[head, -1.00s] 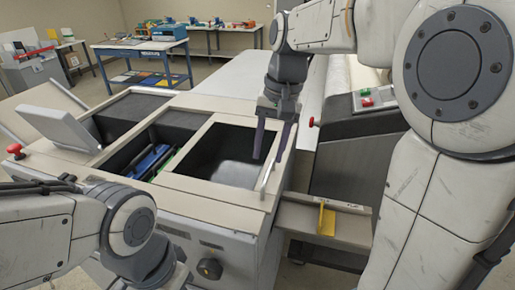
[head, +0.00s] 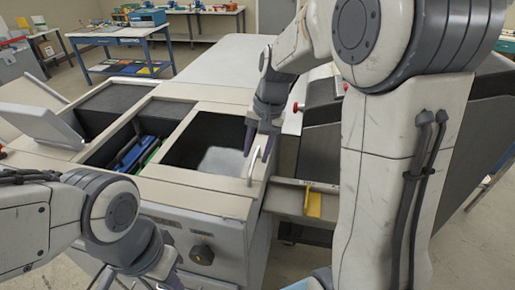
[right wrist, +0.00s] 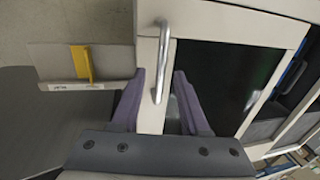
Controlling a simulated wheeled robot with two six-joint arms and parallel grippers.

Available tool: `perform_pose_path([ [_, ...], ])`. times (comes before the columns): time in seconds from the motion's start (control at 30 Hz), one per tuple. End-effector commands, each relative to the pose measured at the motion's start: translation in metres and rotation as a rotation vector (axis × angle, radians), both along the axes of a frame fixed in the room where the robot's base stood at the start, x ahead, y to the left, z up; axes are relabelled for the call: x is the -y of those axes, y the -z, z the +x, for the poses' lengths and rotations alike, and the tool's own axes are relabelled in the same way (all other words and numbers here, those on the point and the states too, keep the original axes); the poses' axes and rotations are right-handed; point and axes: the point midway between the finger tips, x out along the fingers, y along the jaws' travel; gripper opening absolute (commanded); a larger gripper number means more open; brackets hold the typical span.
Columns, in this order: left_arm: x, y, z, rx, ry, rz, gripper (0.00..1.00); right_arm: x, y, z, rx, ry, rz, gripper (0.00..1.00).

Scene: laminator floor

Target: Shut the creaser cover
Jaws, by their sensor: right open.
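The creaser cover appears to be the cream frame with a dark window (head: 205,108) on the machine top; it also shows in the right wrist view (right wrist: 272,30). A silver bar handle (head: 252,165) stands on its right side. In the right wrist view the handle (right wrist: 162,62) lies between the finger lines. My right gripper (head: 259,150) is open, pointing down at the handle; its purple fingers (right wrist: 160,85) are on either side of it. Whether they touch it is unclear. My left gripper is cut off below the head view.
Left of the window is an open bay with blue and green parts (head: 135,152). A tilted grey panel (head: 42,125) stands at far left. A ledge with a yellow tab (head: 313,203) juts out on the right. A red knob (head: 296,107) is behind it. A blue-legged table (head: 120,42) stands at the back.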

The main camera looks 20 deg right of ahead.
Motion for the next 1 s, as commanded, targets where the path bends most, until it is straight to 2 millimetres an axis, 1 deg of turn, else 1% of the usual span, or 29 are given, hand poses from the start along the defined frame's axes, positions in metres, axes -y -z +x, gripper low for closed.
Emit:
perform_pose_path([
  [0.23, 0.0, 0.0, 0.0, 0.0, 0.0, 0.0, 0.0, -0.0003, 0.001, 0.0001, 0.0, 0.0, 0.0, 0.45],
  [0.27, 0.0, 0.0, 0.0, 0.0, 0.0, 0.0, 0.0, -0.0003, 0.0009, 0.0001, 0.0, 0.0, 0.0, 0.33],
  [0.3, 0.0, 0.0, 0.0, 0.0, 0.0, 0.0, 0.0, -0.0003, 0.0009, 0.0001, 0.0, 0.0, 0.0, 0.18],
  [0.33, 0.0, 0.0, 0.0, 0.0, 0.0, 0.0, 0.0, -0.0003, 0.0009, 0.0001, 0.0, 0.0, 0.0, 0.07],
  [0.37, 0.0, 0.0, 0.0, 0.0, 0.0, 0.0, 0.0, -0.0002, 0.0008, 0.0, 0.0, 0.0, 0.0, 0.0],
  [1.0, 0.0, -0.0001, 0.0, 0.0, 0.0, 0.0, 0.0, 0.0, 0.0003, 0.0001, 0.001, 0.0, 0.0, 0.0],
])
